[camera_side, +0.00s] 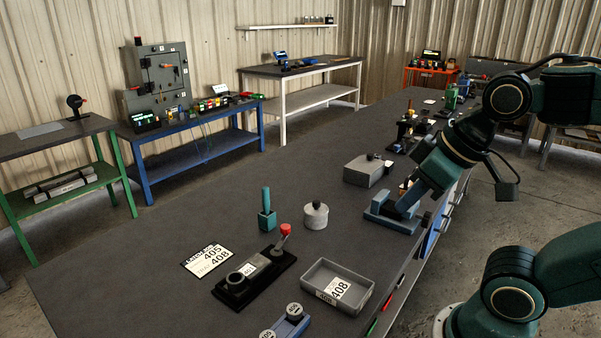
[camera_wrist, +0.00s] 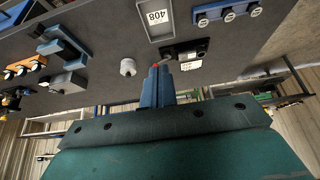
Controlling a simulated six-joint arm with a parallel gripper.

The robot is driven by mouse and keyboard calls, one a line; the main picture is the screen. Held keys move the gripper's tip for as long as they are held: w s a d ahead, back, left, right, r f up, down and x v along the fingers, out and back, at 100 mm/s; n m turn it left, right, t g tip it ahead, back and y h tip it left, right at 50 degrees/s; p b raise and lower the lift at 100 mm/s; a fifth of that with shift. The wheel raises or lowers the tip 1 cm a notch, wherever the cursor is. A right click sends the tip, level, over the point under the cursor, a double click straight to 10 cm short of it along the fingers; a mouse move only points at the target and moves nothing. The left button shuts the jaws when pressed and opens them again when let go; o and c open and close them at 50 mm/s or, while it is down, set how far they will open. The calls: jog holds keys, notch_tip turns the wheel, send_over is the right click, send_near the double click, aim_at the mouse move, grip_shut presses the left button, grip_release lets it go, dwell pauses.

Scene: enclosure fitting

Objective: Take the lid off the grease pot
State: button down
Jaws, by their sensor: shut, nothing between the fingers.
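The grease pot (camera_side: 316,217) is a light grey round pot standing upright on the dark bench. Its lid (camera_side: 316,206) has a dark knob and sits on top. The pot also shows in the wrist view (camera_wrist: 128,68), just left of my fingertips in the picture. My gripper (camera_side: 403,207) is to the right of the pot in the side view, clear of it. Its two blue fingers (camera_wrist: 157,78) are shut together with nothing between them. In the wrist view they cover part of the bench behind them.
A teal block with an upright handle (camera_side: 266,217) stands left of the pot. A black fixture with a red-knobbed lever (camera_side: 284,231) and a grey tray (camera_side: 316,290) stand in front. A blue holder (camera_side: 380,217) and grey box (camera_side: 366,172) stand to the right.

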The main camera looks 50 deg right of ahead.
dwell(0.3)
jog(key=c, duration=1.2)
grip_release()
jog(key=shift+o, duration=0.2)
jog(key=w+d+r+m+g, duration=0.1)
jog(key=w+d+m+g, duration=0.15)
jog(key=w+m, duration=0.5)
jog(key=w+d+r+m+g, duration=0.15)
jog(key=w+d+m, duration=0.25)
jog(key=w, duration=0.6)
jog(key=w+d+f+m+g, duration=0.1)
jog(key=w+d+f+m, duration=0.7)
jog(key=w+d, duration=0.3)
jog(key=shift+w+f+m+g, duration=0.3)
jog(key=shift+w+m, duration=0.1)
jog(key=shift+m, duration=0.35)
